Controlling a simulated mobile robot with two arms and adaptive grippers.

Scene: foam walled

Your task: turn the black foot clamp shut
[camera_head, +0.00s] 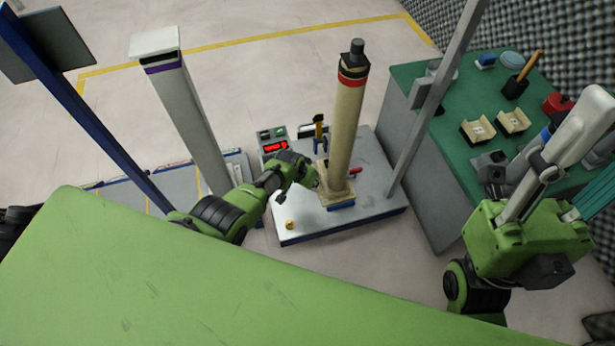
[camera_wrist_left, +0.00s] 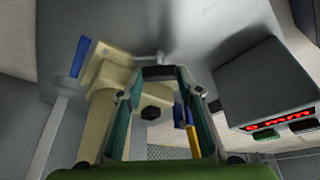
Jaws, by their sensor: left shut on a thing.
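A tan column (camera_head: 345,125) with a red band and black top stands upright on a light base plate (camera_head: 300,225). Its square foot also shows in the wrist view (camera_wrist_left: 103,72). My left gripper (camera_head: 304,176) is low, just left of the foot. In the wrist view its fingertips (camera_wrist_left: 158,74) close on a small dark part beside the foot, which looks like the black foot clamp (camera_wrist_left: 158,72). The head view hides the clamp behind the gripper. How far it is turned cannot be told. My right gripper (camera_head: 592,150) is spread open and empty near the bench.
A box with a red display (camera_head: 273,147) stands behind my left gripper. A yellow-and-black handle (camera_head: 319,130) and a red handle (camera_head: 354,172) are close to the column. A grey post (camera_head: 435,95) rises to its right, before a green bench (camera_head: 410,75).

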